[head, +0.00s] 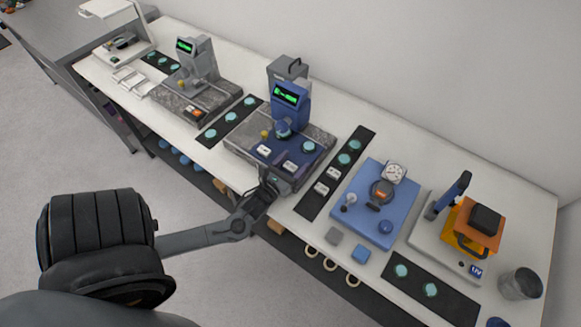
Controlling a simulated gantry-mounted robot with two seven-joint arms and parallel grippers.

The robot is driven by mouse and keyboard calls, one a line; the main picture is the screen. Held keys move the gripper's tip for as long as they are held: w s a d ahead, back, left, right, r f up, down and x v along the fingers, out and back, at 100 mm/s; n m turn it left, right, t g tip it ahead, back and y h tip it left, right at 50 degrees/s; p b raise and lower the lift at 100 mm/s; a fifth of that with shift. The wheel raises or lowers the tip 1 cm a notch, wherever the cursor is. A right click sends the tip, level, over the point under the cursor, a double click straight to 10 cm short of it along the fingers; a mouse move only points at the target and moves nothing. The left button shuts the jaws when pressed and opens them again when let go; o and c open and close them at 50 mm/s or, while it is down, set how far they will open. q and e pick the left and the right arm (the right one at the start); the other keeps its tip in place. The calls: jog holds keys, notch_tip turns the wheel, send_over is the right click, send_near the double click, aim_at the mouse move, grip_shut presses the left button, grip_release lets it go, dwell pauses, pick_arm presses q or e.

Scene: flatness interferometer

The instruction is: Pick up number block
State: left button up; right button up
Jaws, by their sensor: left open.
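Several small white blocks with dark markings that look like numbers are in the head view. One white block (264,151) and another (290,166) lie on the blue plate of the middle instrument (288,105). Two more, a nearer one (321,188) and a farther one (333,173), lie on the black strip to its right. The markings are too small to read. My left gripper (274,183) is open at the front edge of the middle instrument's base, just in front of the blocks on the plate. Its fingertips are small and partly hard to make out. My right gripper is out of view.
A grey instrument (197,65) stands to the left. A blue base with a dial gauge (394,173) and an orange device (475,228) stand to the right. Black strips with teal discs (231,117) lie between them. A grey cube (334,236) and a blue cube (361,254) sit near the front edge.

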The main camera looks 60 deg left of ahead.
pick_arm(q)
jog(key=c, duration=1)
jog(key=shift+r, duration=0.1)
